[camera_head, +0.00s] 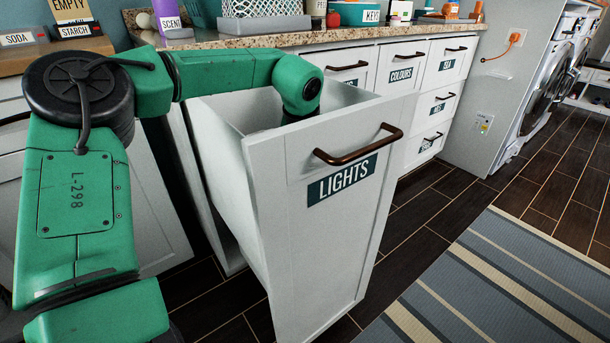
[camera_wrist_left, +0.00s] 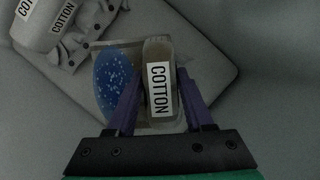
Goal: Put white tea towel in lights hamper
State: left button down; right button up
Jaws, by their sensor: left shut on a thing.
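The lights hamper (camera_head: 346,190) is a white pull-out bin with a LIGHTS label and a bronze handle. It is pulled out and open at the top. My left arm reaches over its rim in the head view, and the hand is hidden inside. In the left wrist view my left gripper (camera_wrist_left: 159,75) has its purple fingers on both sides of a pale folded cloth labelled COTTON, which I take as the white tea towel (camera_wrist_left: 160,52). It is shut on it, low inside the dim hamper. My right gripper is out of view.
Inside the hamper lie a blue speckled oval thing (camera_wrist_left: 113,82) beside the held cloth and pale items with COTTON labels (camera_wrist_left: 38,22) at the upper left. A granite counter (camera_head: 250,38) stands behind. A striped rug (camera_head: 500,275) lies on the floor at right.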

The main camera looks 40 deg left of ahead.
pick_arm(q)
notch_tip(320, 180, down, 4)
jog(key=shift+f+b, duration=0.1)
jog(key=shift+b, duration=0.35)
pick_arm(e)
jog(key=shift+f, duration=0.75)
pick_arm(q)
jog(key=shift+f, duration=0.15)
jog(key=shift+c, duration=1.4)
grip_release()
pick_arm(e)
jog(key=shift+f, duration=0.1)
